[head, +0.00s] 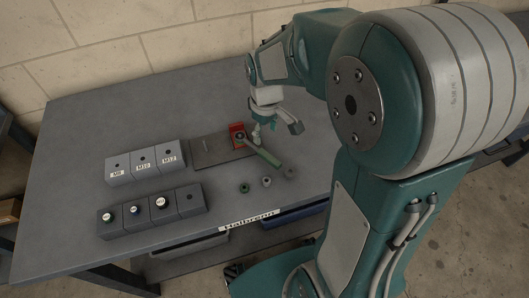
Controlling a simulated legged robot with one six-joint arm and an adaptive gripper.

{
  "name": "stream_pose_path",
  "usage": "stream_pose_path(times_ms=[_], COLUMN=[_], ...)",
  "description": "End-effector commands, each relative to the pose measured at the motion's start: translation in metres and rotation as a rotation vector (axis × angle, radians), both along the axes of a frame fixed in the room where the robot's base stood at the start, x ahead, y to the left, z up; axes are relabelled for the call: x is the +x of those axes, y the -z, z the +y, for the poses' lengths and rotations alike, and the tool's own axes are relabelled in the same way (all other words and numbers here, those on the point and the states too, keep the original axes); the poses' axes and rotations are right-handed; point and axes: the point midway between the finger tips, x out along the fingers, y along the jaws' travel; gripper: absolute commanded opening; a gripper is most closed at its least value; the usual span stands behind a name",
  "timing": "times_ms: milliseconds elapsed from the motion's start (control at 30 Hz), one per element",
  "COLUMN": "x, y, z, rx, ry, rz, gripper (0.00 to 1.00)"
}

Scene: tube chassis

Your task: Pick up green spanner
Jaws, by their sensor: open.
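The green spanner (264,154) lies near the middle of the table, slanting from the red block (237,130) down to the right. Its left end is beside the red block; whether it touches or rests on the block is unclear. My gripper (275,130) is open and empty, pointing down just above and behind the spanner. One finger is close to the spanner's upper left part, the other is out to the right. I cannot tell if the finger touches the spanner.
A dark flat plate (211,152) lies left of the spanner. Grey labelled blocks (144,161) and a dark row of blocks with round pieces (151,211) stand further left. The table's left back is clear.

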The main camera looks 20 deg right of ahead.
Motion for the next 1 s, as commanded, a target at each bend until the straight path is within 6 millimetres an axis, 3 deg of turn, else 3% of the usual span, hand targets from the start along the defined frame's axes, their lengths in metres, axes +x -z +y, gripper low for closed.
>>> stream_pose_path(times_ms=[500,800,867,967,1000], x=[-0.003,-0.002,-0.002,-0.002,-0.002], y=[0.063,0.068,0.068,0.068,0.068], z=[0.0,0.003,0.003,0.003,0.003], rx=[0.002,0.0,0.0,0.0,0.0], ry=[-0.001,-0.001,-0.001,-0.001,-0.001], rz=[0.003,-0.001,-0.001,-0.001,-0.001], gripper=[0.69,0.69,0.46,0.02,0.0])
